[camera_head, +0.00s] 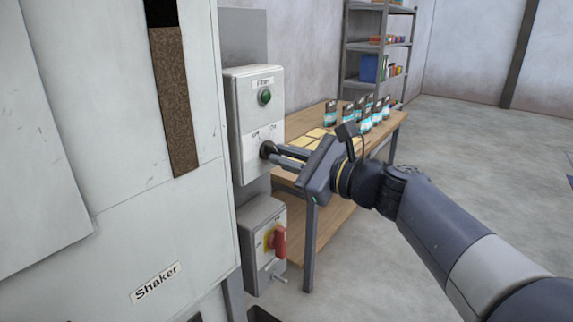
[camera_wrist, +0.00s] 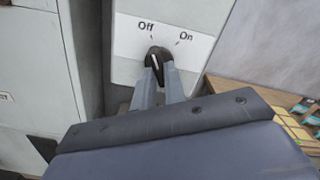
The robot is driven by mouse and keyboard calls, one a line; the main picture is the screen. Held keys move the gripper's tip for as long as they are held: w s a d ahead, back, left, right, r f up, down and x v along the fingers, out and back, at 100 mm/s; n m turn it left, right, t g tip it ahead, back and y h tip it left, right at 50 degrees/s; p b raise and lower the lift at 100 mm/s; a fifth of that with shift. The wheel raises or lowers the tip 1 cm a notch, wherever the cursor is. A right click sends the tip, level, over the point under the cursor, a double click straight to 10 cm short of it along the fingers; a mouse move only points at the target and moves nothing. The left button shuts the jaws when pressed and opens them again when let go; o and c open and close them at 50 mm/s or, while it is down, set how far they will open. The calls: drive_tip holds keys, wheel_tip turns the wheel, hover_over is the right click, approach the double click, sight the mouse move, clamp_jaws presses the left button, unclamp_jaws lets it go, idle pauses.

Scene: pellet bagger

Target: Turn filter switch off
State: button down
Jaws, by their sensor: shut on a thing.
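The filter switch is a black rotary knob (camera_head: 266,149) on the lower part of a grey box labelled "Filter" (camera_head: 240,120). It also shows in the wrist view (camera_wrist: 155,53), below a white label with "Off" on the left and "On" on the right. The white mark on the knob is small and partly hidden; it looks near upright, and I cannot tell its exact setting. My gripper (camera_head: 274,153) reaches in from the right and is shut on the knob, with a finger on each side. Its fingertips (camera_wrist: 158,68) cover the knob's lower part.
A green lamp (camera_head: 265,97) sits above the switch. Below is another box with a red rotary handle (camera_head: 279,242). A wooden table (camera_head: 400,122) with bags stands behind my gripper. A large cabinet labelled "Shaker" (camera_head: 155,283) stands at left.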

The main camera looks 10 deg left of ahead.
idle(0.4)
drive_tip(key=c, duration=1.5)
unclamp_jaws()
drive_tip(key=shift+o, duration=0.2)
drive_tip(key=v, duration=1)
drive_tip(key=shift+s+d+b, duration=0.2)
drive_tip(key=shift+d+b, duration=0.15)
drive_tip(key=shift+b, duration=0.05)
drive_tip(key=p+x, duration=0.1)
drive_tip(key=x, duration=0.9)
drive_tip(key=shift+w+a, duration=0.2)
drive_tip(key=shift+a, duration=0.15)
drive_tip(key=shift+d, duration=0.1)
